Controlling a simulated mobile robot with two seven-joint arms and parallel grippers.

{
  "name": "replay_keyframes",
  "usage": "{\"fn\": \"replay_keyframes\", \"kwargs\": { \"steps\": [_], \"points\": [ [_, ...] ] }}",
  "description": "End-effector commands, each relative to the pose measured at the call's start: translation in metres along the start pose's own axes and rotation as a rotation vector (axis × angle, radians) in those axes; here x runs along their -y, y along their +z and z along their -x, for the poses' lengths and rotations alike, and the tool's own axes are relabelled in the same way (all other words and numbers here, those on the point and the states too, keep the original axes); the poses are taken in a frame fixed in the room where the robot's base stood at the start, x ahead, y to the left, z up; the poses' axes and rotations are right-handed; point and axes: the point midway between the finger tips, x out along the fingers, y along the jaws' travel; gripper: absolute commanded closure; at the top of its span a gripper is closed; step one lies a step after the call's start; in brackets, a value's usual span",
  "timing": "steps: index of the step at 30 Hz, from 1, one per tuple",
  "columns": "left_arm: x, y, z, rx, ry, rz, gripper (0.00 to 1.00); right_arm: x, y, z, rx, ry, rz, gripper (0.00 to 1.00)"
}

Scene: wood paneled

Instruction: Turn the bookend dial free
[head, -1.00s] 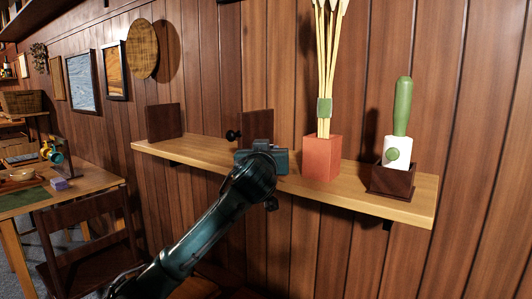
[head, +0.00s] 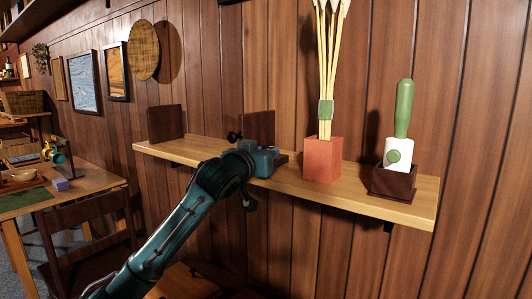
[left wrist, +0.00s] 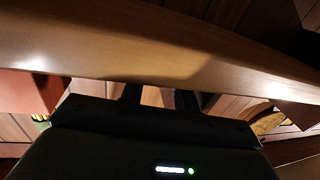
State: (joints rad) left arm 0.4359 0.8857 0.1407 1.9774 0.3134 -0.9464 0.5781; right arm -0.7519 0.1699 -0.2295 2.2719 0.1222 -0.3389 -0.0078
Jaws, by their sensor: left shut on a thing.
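The right-hand dark wooden bookend (head: 258,126) stands upright on the wall shelf (head: 400,211). A small black round knob (head: 234,137) shows at its left side. My left gripper (head: 262,160) is at the shelf's front edge, in front of this bookend's foot, and is shut on the bookend dial. The gripper hides its grip and the dial part inside it. In the left wrist view, my left gripper's dark fingers (left wrist: 160,98) run behind a pale board, so their tips are hidden. A second dark bookend (head: 165,123) stands further left. My right gripper is not in view.
A terracotta vase (head: 322,160) with tall pale stems stands just right of my left gripper. A dark box (head: 393,183) with a white and green-handled thing is further right. The shelf between the bookends is clear. A chair (head: 92,245) stands below left.

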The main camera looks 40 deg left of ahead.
Motion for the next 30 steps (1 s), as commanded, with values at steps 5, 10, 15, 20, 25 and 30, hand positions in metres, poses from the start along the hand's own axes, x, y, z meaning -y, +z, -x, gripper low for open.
{"fn": "replay_keyframes", "kwargs": {
  "steps": [5, 10, 15, 20, 25, 30],
  "points": [
    [0.0037, 0.0004, -0.0005, 0.011, 0.096, -0.001, 0.92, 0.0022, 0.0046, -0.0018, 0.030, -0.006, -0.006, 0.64],
    [0.0046, 0.0004, -0.0007, 0.013, 0.159, 0.000, 0.92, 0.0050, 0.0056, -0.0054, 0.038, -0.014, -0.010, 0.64],
    [0.0047, 0.0010, -0.0008, 0.014, 0.188, -0.001, 0.92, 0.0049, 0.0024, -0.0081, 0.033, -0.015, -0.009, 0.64],
    [0.0046, 0.0012, -0.0008, 0.014, 0.194, -0.001, 0.92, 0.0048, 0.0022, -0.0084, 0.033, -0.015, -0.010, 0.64],
    [0.0045, 0.0014, -0.0008, 0.015, 0.193, 0.000, 0.92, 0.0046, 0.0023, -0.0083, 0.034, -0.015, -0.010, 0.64],
    [0.0045, 0.0013, -0.0009, 0.014, 0.193, 0.000, 0.60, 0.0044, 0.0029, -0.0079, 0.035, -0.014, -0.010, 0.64]
  ]
}}
